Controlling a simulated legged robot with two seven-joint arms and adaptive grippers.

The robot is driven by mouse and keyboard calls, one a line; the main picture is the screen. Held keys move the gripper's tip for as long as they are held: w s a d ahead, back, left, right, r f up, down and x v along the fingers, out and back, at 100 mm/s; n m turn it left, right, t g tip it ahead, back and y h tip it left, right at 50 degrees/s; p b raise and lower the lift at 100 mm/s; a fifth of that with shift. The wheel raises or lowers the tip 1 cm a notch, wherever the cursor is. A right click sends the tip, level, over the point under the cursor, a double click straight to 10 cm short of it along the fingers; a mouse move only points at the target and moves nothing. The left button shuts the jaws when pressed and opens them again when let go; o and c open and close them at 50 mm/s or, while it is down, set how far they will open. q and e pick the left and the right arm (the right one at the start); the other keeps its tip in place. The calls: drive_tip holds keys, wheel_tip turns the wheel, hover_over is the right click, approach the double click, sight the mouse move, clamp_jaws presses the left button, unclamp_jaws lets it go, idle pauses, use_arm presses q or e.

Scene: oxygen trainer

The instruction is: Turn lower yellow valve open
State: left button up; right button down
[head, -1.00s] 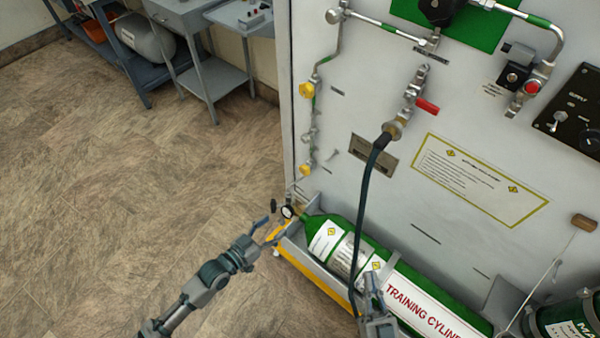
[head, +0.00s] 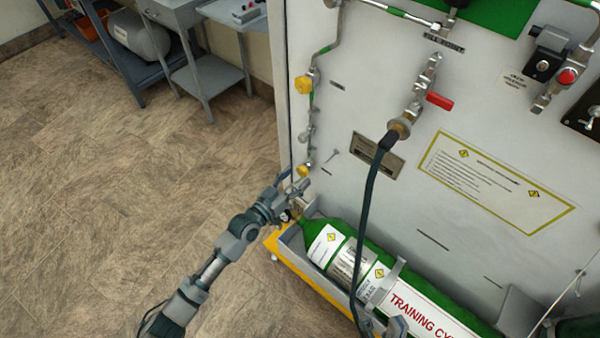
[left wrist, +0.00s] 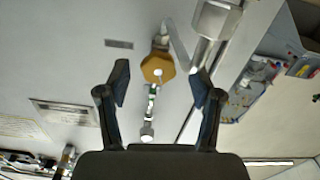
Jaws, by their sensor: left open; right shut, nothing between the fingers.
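The lower yellow valve (head: 303,170) is a small knob on a thin pipe near the panel's left edge. My left gripper (head: 296,186) is just below it in the head view. In the left wrist view a yellow hexagonal knob (left wrist: 157,68) shows between and beyond the two dark fingers (left wrist: 160,85). The fingers are spread wide, and I see no contact with the knob. The upper yellow valve (head: 303,85) is higher on the same pipe. My right gripper (head: 396,326) shows only partly at the bottom edge, by the cylinder, and appears empty.
A green training cylinder (head: 345,250) lies in a tray with a yellow edge (head: 285,258) below the valve. A dark hose (head: 365,225) hangs from a fitting to the right. Open floor (head: 130,200) lies to the left, with tables behind.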

use_arm(q)
drive_tip(key=shift+x, duration=1.05)
drive_tip(key=shift+r, duration=0.1)
drive_tip(key=shift+c, duration=0.2)
drive_tip(key=c, duration=1.1)
drive_tip(key=n, duration=0.3)
drive_tip(key=shift+n, duration=0.4)
drive_tip(key=shift+s+n, duration=0.1)
drive_tip(key=shift+n, duration=1.4)
